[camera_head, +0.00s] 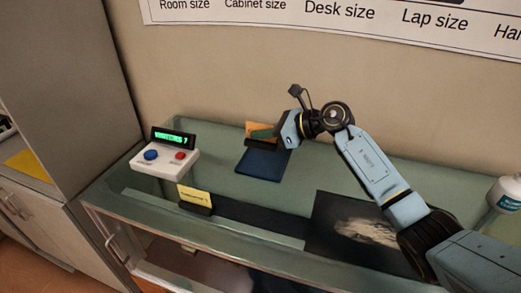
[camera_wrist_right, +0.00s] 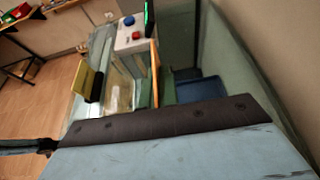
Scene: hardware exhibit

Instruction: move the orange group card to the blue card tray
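The orange group card (camera_head: 261,126) is upright just behind the blue card tray (camera_head: 260,166), which lies flat on the glass counter. The card's lower part is partly hidden by the finger. The blue tray (camera_wrist_right: 201,90) shows beside the fingers in the wrist view. My left gripper is in neither view.
A white box (camera_head: 164,161) with a blue and a red button and a green display stands left of the tray. A yellow card (camera_head: 195,195) in a dark holder stands near the front. A dark picture panel (camera_head: 330,215) lies at right; a white bottle (camera_head: 506,194) stands beyond.

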